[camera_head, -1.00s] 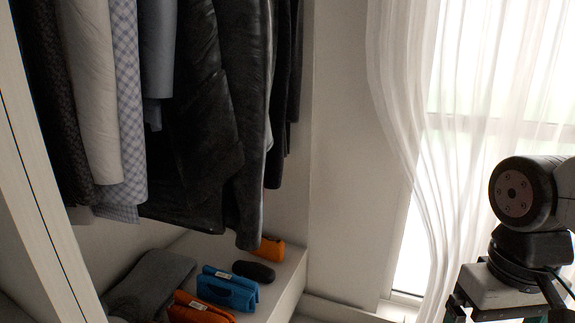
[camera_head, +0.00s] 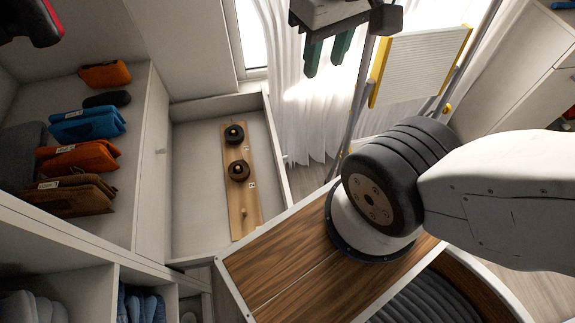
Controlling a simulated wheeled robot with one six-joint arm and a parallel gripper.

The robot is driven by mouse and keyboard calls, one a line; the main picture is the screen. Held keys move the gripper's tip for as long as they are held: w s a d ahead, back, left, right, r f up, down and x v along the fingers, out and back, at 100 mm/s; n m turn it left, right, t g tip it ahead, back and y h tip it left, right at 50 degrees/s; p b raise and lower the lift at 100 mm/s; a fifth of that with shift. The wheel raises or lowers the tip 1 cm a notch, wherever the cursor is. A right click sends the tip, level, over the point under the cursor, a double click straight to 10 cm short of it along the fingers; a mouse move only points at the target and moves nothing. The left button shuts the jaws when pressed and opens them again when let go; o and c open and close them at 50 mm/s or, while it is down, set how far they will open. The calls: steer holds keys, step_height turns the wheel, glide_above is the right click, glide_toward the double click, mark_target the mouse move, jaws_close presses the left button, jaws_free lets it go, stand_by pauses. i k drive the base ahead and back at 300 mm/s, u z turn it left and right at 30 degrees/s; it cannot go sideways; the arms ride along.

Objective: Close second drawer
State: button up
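A white drawer (camera_head: 190,200) is pulled out from the closet at left-centre. Its front panel (camera_head: 281,150) is on the right side, towards me. A long wooden board (camera_head: 247,210) with two dark round pieces (camera_head: 239,170) lies inside it. Whether it is the second drawer cannot be told from this view. My gripper (camera_head: 325,68) is at the top centre, pointing down, its two green fingers apart with nothing between them. It appears above and beyond the drawer's front, clear of it.
Folded clothes (camera_head: 82,124) lie on the closet shelf left of the drawer. My wood-topped base is close to the drawer's near corner. A strip of floor shows beyond the drawer.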

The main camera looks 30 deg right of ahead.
mark_target(207, 212)
steer(key=z, duration=0.55)
steer(key=k, duration=1.05)
steer(key=u, duration=0.85)
steer(key=i, duration=0.5)
